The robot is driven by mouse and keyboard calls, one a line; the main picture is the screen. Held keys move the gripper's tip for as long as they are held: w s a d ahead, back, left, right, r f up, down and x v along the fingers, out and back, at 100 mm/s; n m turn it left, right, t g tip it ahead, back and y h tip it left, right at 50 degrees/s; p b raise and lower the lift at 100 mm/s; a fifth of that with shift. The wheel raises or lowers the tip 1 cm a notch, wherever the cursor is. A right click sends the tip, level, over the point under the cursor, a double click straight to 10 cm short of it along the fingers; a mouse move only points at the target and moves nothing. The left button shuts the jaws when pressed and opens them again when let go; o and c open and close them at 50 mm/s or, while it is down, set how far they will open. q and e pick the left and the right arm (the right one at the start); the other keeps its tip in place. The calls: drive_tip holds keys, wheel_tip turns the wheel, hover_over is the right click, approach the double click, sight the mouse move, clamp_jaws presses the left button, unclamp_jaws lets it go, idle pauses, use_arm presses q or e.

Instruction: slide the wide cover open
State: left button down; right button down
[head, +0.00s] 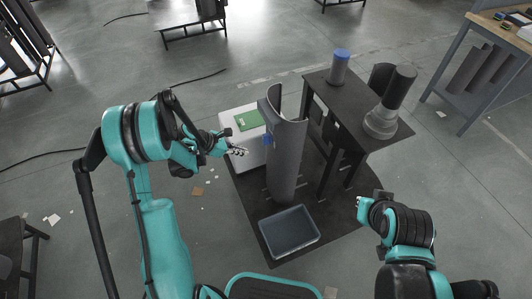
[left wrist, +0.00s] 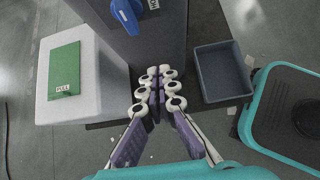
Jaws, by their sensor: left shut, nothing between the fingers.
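A tall grey column (head: 286,160) stands on a dark mat, with a curved shell at its top and a blue handle (head: 267,139) on its side. The handle (left wrist: 128,14) also shows in the left wrist view. Left of the column is a white box (head: 228,118) with a green panel (head: 249,120) on it; the panel (left wrist: 65,65) is marked PULL. I cannot tell which part is the wide cover. My left gripper (head: 240,151) is shut and empty, apart from the panel and handle. My right gripper (head: 360,201) is at the lower right, mostly hidden.
A grey bin (head: 289,232) sits on the mat in front of the column. A dark table (head: 345,92) at the right holds a blue-topped cylinder (head: 340,66) and a grey stand (head: 382,122). A workbench (head: 490,65) is at far right. Floor on the left is mostly clear.

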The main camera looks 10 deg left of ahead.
sight(274, 154)
use_arm(q)
drive_tip(key=b+x, duration=0.1)
drive_tip(key=x, duration=0.3)
drive_tip(key=r+b+x, duration=0.1)
drive_tip(key=b+x, duration=0.1)
drive_tip(key=x, duration=0.2)
drive_tip(key=d+b+x, duration=0.1)
drive_tip(key=b+x, duration=0.1)
drive_tip(key=x, duration=0.2)
drive_tip(key=shift+w+d, duration=0.3)
drive_tip(key=shift+w, duration=0.25)
drive_tip(key=shift+w+d+r, duration=0.1)
drive_tip(key=shift+w+d, duration=0.1)
drive_tip(key=shift+d, duration=0.1)
drive_tip(key=shift+w+d, duration=0.45)
drive_tip(key=shift+d, duration=0.15)
drive_tip(key=shift+a, duration=0.1)
